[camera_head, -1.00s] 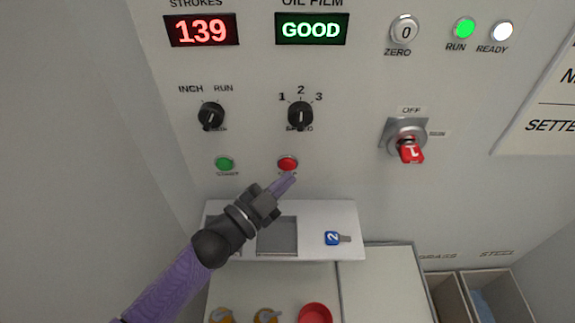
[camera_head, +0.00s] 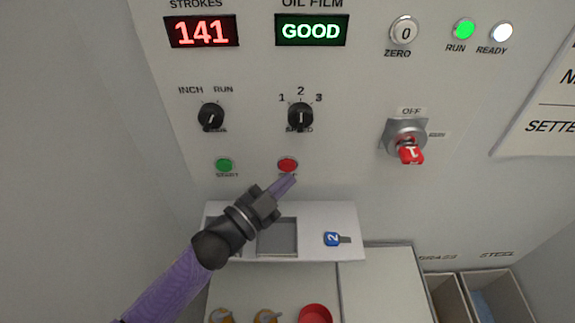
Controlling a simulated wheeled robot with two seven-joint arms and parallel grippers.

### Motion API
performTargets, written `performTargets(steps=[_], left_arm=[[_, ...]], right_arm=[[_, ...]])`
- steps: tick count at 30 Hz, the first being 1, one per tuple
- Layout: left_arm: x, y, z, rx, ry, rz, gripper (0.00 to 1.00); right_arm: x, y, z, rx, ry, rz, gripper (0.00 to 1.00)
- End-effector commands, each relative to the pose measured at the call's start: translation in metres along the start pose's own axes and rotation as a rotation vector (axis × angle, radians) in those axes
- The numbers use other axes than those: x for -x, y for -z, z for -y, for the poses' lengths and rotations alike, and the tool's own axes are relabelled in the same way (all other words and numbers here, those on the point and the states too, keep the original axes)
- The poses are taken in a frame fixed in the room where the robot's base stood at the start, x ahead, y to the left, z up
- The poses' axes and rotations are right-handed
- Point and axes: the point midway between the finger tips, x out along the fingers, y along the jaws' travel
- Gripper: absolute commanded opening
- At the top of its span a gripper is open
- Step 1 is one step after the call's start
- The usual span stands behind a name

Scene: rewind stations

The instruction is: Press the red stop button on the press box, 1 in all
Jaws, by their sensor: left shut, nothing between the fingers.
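The red stop button (camera_head: 287,165) sits on the pale front of the press box (camera_head: 345,180), to the right of the green start button (camera_head: 224,165). My left gripper (camera_head: 288,180) is shut and empty. Its purple fingertips point up and right and appear just below the red button, covering part of the label under it. I cannot tell whether the tips touch the panel or button. My right gripper is not in view. The strokes display (camera_head: 202,31) reads 141, and the green run lamp (camera_head: 464,29) is lit.
Above the buttons are the inch/run knob (camera_head: 211,116) and the speed knob (camera_head: 300,116). A switch with a red key (camera_head: 410,152) is at right. A shelf (camera_head: 310,212) below holds a blue tag marked 2 (camera_head: 332,239). Bins (camera_head: 490,285) stand at lower right.

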Motion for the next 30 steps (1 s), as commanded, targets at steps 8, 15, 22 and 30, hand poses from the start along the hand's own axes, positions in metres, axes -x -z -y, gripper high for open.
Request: performTargets(steps=[8,15,22,30], left_arm=[[0.0000,0.0000,0.0000,0.000,0.000,0.000,0.00],[0.0000,0.0000,0.0000,0.000,0.000,0.000,0.00],[-0.0006,-0.0005,0.0003,0.000,0.000,0.000,0.00],[-0.0059,-0.0045,0.0044,0.000,0.000,0.000,0.00]], right_arm=[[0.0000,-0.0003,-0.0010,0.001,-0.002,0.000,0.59],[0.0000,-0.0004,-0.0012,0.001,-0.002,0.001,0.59],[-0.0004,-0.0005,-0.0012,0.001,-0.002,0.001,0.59],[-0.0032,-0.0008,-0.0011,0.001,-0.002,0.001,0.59]])
